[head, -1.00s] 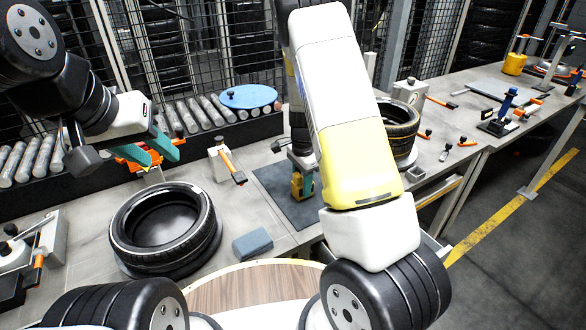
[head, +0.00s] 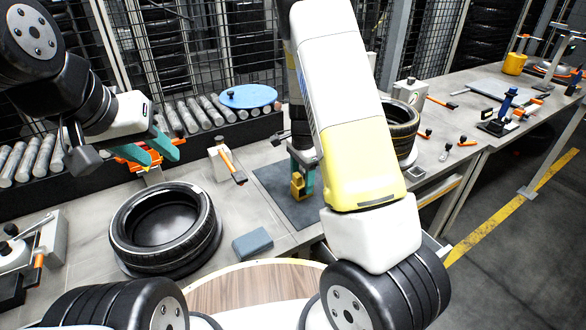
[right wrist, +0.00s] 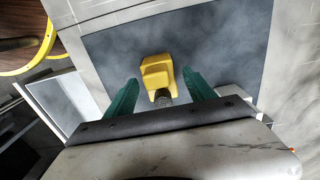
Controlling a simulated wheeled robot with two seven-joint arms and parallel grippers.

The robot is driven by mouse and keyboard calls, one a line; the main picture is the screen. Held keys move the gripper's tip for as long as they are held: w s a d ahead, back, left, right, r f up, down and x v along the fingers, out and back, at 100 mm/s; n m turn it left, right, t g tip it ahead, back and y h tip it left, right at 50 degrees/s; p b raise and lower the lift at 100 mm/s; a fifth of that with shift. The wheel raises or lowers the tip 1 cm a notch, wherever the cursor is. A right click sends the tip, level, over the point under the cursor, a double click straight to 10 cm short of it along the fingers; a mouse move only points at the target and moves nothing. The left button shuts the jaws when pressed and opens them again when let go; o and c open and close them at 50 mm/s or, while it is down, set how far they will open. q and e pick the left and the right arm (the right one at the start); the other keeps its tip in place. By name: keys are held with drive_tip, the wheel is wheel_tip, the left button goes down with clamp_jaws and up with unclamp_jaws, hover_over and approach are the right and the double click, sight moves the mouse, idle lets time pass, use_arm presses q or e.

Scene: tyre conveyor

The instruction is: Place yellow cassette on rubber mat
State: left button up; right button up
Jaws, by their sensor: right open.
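The yellow cassette (head: 297,184) stands on the dark rubber mat (head: 273,190), and it also shows in the right wrist view (right wrist: 158,76). In the right wrist view the mat (right wrist: 225,50) spreads around and beneath it. My right gripper (head: 303,178) is low over the mat, partly hidden by my own arm in the head view. In the right wrist view its green fingers (right wrist: 158,88) are open, one on each side of the cassette, with gaps visible. My left gripper (head: 166,154) has its green fingers apart and is away from the mat, over the tyre side of the bench.
A tyre (head: 165,228) lies on the bench left of the mat, with a grey-blue block (head: 252,244) near the front edge. An orange-handled clamp (head: 228,163) stands left of the mat. Another tyre (head: 402,125) is to the right. A blue disc (head: 248,96) lies on the rollers.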

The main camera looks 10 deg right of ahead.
wheel_tip(320, 180, up, 10)
drive_tip(key=s+a+r+n+t+y, duration=0.25)
drive_tip(key=s+r+n, duration=0.45)
drive_tip(key=s+r, duration=0.55)
drive_tip(key=s+r+n+t, duration=0.3)
drive_tip(key=s+r+n, duration=0.4)
drive_tip(key=s, duration=0.4)
drive_tip(key=shift+d+r+n+t, duration=0.2)
drive_tip(key=shift+d+n+t, duration=0.1)
drive_tip(key=shift+t, duration=0.05)
